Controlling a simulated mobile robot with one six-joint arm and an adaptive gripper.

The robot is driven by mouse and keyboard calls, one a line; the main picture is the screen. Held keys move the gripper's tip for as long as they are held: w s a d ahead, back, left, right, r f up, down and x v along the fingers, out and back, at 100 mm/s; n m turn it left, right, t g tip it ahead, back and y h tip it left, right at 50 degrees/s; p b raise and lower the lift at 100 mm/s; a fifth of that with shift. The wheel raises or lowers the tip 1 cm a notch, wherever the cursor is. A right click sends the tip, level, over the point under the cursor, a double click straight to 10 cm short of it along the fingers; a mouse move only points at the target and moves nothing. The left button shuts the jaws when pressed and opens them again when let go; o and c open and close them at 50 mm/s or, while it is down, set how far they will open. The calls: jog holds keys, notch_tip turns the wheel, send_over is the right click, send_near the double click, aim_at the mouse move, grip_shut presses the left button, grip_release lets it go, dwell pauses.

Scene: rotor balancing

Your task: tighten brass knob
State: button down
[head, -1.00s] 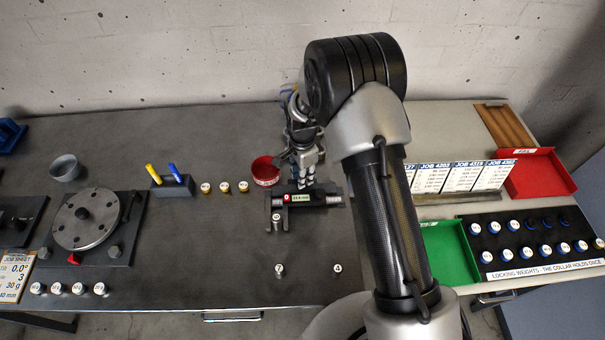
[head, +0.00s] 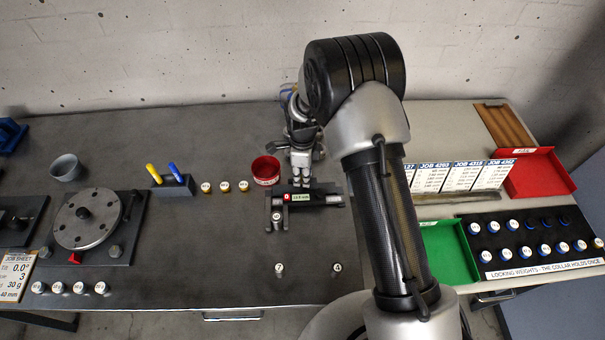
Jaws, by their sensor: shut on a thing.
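A black slide gauge (head: 326,198) with a red button and a small green display lies at the middle of the bench. My gripper (head: 302,183) points down at the gauge's back edge, just behind the display, with its fingers close together. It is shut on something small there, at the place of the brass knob. The knob itself is hidden by the fingers and too small to make out. A small numbered weight (head: 277,222) stands at the gauge's front left jaw.
A red bowl (head: 266,170) stands close left of my gripper. Brass-coloured weights (head: 225,187) and a pen block (head: 174,186) are farther left, then the rotor disc (head: 87,219). Two weights stand in front. A green tray (head: 446,240) lies right, beyond my arm.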

dwell(0.4)
jog(key=c, duration=1.3)
grip_release()
notch_tip(320, 180, up, 12)
jog(key=shift+r, duration=0.1)
